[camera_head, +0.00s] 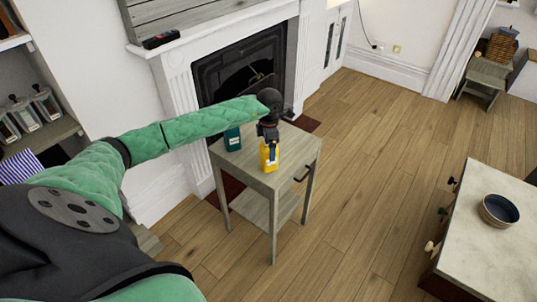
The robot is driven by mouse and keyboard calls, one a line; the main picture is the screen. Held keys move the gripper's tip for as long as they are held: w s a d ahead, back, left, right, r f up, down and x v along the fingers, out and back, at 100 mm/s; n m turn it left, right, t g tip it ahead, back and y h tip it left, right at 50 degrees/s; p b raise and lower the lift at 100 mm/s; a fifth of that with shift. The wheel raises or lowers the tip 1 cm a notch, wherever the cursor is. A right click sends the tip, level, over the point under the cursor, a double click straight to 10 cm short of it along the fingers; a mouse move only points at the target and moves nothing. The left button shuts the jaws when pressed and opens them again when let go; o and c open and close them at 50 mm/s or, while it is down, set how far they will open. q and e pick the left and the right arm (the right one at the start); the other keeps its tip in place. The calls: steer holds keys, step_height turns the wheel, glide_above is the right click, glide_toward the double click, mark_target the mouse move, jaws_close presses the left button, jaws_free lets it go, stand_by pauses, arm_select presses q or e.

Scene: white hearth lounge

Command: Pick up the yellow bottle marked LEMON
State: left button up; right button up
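The yellow bottle (268,160) stands on the top of a small grey wooden table (295,158). It looks upright, and its marking is too small to read. My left arm reaches in from the left, and my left gripper (268,143) is at the upper part of the yellow bottle. The gripper and wrist hide the bottle's top. I cannot tell whether the fingers are closed on it. My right gripper is not in view.
A teal container (232,138) stands on the table just left of the yellow bottle, partly under my forearm. The fireplace (181,88) is behind the table. A counter (490,250) with a dark bowl (499,210) is at right. Open wooden floor lies between.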

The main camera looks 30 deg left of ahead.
arm_select(q)
steer(key=c, duration=1.8)
